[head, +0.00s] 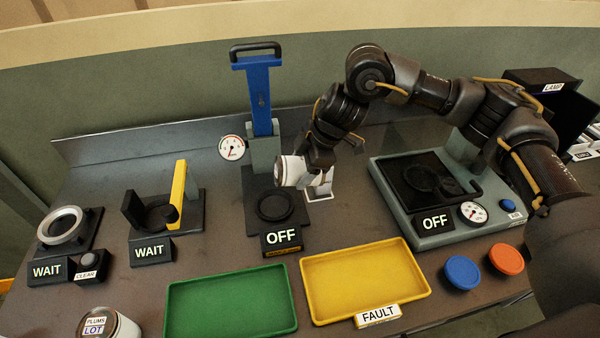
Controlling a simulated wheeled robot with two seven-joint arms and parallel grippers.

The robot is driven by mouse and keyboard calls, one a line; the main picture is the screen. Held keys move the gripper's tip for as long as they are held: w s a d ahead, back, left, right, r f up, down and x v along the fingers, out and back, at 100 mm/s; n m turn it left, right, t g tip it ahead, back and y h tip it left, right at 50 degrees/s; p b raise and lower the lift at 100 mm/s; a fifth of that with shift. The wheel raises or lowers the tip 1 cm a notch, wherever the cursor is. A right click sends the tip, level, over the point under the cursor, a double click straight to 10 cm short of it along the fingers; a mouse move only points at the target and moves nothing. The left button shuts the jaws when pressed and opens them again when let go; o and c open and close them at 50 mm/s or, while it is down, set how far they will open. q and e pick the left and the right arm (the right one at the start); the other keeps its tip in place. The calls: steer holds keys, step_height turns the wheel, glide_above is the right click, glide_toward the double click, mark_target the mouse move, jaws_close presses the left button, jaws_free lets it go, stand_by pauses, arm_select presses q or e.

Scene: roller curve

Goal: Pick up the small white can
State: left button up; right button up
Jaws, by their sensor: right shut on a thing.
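The small white can (290,170) is in my right gripper (306,172), tilted on its side with one round end facing left. The jaws are shut on it. It is in front of the blue press, above and slightly right of the press's round black base plate. The can's right part is hidden by the gripper. A white square (322,192) lies on the table below the gripper. My left gripper is not in view.
Close by stand the blue press (262,92) with an OFF sign, a grey scale-like station (440,230) and two WAIT stations (160,215). A green tray (230,302) and a yellow tray (366,278) lie in front. A can labelled PLUMS (108,322) stands front left.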

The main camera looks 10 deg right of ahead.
steer(key=s+a+r+b, duration=0.1)
steer(key=s+r, duration=0.2)
steer(key=s, duration=0.4)
steer(key=shift+s+r+b, duration=0.15)
steer(key=shift+s+b, duration=0.15)
steer(key=shift+s, duration=0.1)
steer(key=s+d+f+m+t+h, duration=0.2)
steer(key=d+f+m, duration=0.5)
steer(key=d, duration=0.4)
steer(key=shift+s, duration=0.75)
steer(key=shift+w+d, duration=0.1)
